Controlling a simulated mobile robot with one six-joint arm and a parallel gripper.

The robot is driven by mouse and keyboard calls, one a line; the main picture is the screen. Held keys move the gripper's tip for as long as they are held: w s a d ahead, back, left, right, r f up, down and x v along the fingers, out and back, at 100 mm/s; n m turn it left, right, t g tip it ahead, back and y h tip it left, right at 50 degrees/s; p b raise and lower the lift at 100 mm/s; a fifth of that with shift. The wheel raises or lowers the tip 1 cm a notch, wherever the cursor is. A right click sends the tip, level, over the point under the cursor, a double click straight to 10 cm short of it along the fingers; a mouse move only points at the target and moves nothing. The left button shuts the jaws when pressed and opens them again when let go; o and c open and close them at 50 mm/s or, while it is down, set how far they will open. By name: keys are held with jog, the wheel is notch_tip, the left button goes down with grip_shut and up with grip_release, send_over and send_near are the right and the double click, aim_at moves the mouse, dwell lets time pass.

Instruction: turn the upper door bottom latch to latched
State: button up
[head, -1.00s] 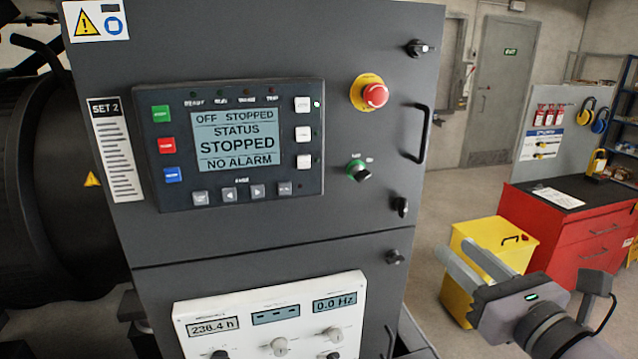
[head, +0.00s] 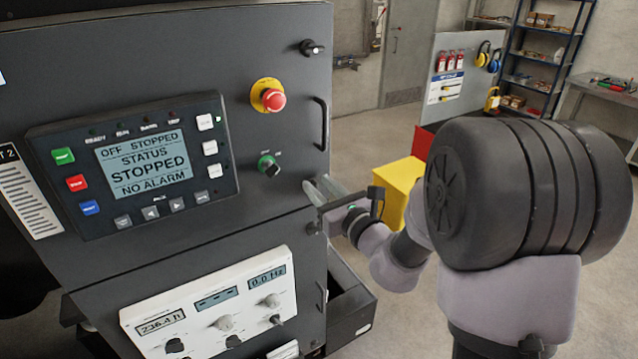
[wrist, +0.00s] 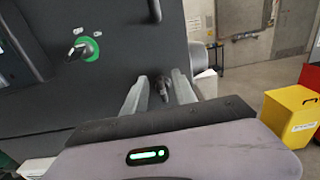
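The upper door (head: 200,60) of the dark grey cabinet carries a small black latch near its right edge at the bottom. In the wrist view this bottom latch (wrist: 162,88) sits between the two grey fingertips of my gripper (wrist: 158,88). The fingers stand on either side of it with a visible gap, so the gripper is open. In the head view my gripper (head: 322,190) is at the door's lower right edge and covers the latch. Its exact turn angle is hard to read.
On the door are a top latch (head: 312,47), a red emergency stop (head: 270,96), a green selector switch (head: 268,164) and a black handle (head: 321,123). A lower door latch (head: 313,228) is just below my gripper. A yellow bin (head: 400,190) stands right on open floor.

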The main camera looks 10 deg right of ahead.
grip_shut()
jog(key=shift+m, duration=0.3)
jog(key=m+p, duration=0.3)
jog(key=m, duration=0.1)
jog(key=shift+d+f+m+p, duration=0.1)
jog(key=shift+d+m+p, duration=0.2)
jog(key=shift+d+p, duration=0.1)
jog(key=shift+w+d+f+m+p, duration=0.15)
jog(key=shift+f+m+p, duration=0.15)
jog(key=shift+m+p, duration=1.5)
jog(key=shift+d+f+m+p, duration=0.3)
jog(key=shift+m+p, duration=0.95)
jog(key=shift+m, duration=1.15)
jog(key=shift+w+d+f+m+p, duration=0.1)
jog(key=shift+f+m+p, duration=0.25)
jog(key=shift+m+p, duration=1.45)
jog(key=shift+m, duration=0.5)
